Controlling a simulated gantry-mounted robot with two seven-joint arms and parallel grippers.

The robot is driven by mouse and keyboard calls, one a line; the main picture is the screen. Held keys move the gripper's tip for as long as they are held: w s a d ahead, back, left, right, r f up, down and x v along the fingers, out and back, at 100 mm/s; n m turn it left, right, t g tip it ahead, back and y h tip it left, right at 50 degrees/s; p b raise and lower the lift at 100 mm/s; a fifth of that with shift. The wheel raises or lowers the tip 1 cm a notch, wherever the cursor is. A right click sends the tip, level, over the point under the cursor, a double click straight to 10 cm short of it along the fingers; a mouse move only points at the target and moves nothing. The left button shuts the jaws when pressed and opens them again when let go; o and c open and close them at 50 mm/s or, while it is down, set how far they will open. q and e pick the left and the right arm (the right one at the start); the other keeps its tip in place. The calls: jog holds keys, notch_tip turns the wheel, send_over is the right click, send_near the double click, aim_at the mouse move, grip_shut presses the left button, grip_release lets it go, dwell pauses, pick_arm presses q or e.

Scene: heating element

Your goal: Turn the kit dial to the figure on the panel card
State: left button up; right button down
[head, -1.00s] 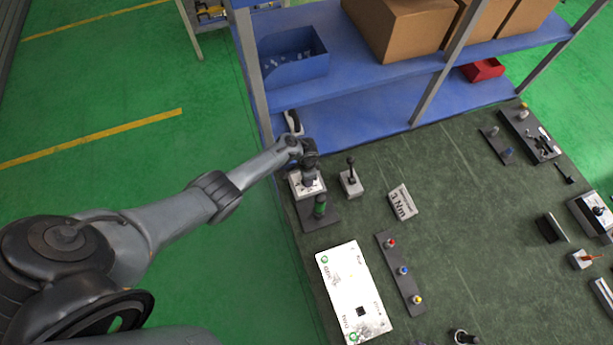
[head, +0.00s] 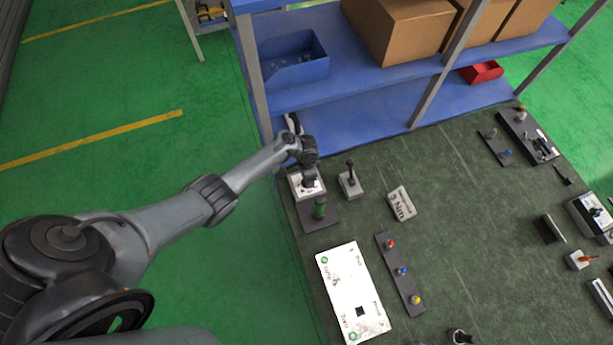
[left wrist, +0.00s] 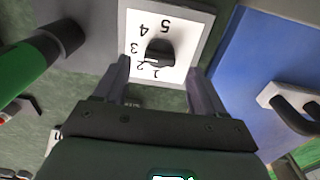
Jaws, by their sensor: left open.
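The kit dial is a black knob (left wrist: 160,53) on a white plate (left wrist: 185,25) numbered 1 to 5, seen upside down in the left wrist view. Its pale line points to the 2–3 side, seemingly nearer 2. The plate also shows in the head view (head: 299,188), partly hidden by my gripper. My left gripper (left wrist: 157,76) is open, its fingers apart on either side of the knob's near edge; contact is not clear. It shows over the dial in the head view (head: 310,181). My right gripper is not in view.
A green-banded black handle (head: 320,208) stands beside the dial; it is large in the wrist view (left wrist: 25,65). A small lever block (head: 350,181) is to the right. A white board (head: 352,290) and a button strip (head: 392,259) lie nearer. A blue shelf (head: 370,115) borders the back.

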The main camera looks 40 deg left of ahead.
pick_arm(q)
notch_tip(320, 180, up, 8)
jog(key=p, duration=0.2)
jog(key=shift+s+f, duration=0.1)
jog(key=shift+f, duration=0.05)
dwell(0.4)
